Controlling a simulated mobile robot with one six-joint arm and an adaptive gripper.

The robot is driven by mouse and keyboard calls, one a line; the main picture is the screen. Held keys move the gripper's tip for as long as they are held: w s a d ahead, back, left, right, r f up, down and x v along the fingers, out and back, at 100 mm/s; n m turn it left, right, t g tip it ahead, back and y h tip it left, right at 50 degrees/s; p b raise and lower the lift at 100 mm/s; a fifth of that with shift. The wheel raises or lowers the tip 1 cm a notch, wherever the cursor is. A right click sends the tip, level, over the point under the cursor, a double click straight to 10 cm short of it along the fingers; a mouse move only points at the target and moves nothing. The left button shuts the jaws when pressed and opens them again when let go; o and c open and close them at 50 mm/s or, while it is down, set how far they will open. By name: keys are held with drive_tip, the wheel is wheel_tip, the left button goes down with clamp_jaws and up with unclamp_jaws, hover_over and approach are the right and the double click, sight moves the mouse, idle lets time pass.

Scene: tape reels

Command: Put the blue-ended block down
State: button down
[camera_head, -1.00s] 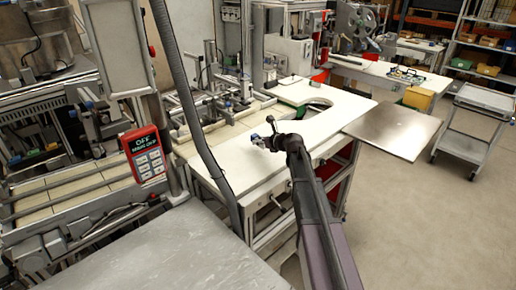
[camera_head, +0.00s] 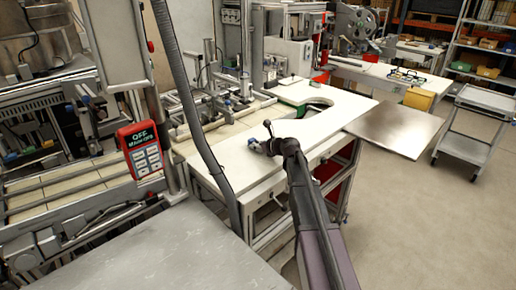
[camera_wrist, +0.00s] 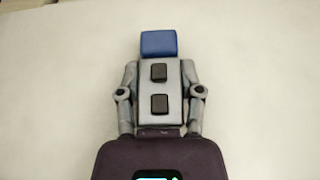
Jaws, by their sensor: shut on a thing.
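The blue-ended block (camera_wrist: 159,90) is a grey block with a blue end and two dark square pads on its face. In the wrist view my gripper (camera_wrist: 160,72) has a finger along each side of it and is shut on it, with the blue end (camera_wrist: 159,43) sticking out past the fingertips. In the head view my gripper (camera_head: 261,147) is low over the front part of the white worktable (camera_head: 235,172), with the blue end at its left. I cannot tell whether the block touches the table. My wrist hides part of it.
The white tabletop around the gripper is bare. Fixtures and rails (camera_head: 215,100) stand behind and left. A cutout (camera_head: 305,98) lies farther back, and a metal plate (camera_head: 395,128) is at the right. A red control box (camera_head: 143,150) and a grey hose (camera_head: 200,140) are nearer.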

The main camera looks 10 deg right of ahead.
drive_tip(key=shift+f, duration=0.1)
drive_tip(key=shift+c, duration=1.3)
unclamp_jaws()
drive_tip(key=shift+r, duration=0.2)
drive_tip(key=shift+s+d+r, duration=0.1)
drive_tip(key=shift+s, duration=0.1)
drive_tip(key=p+v, duration=0.4)
drive_tip(key=v, duration=0.6)
drive_tip(key=shift+s+d+r+p, duration=0.25)
drive_tip(key=shift+s+d+p, duration=0.1)
drive_tip(key=shift+s, duration=0.2)
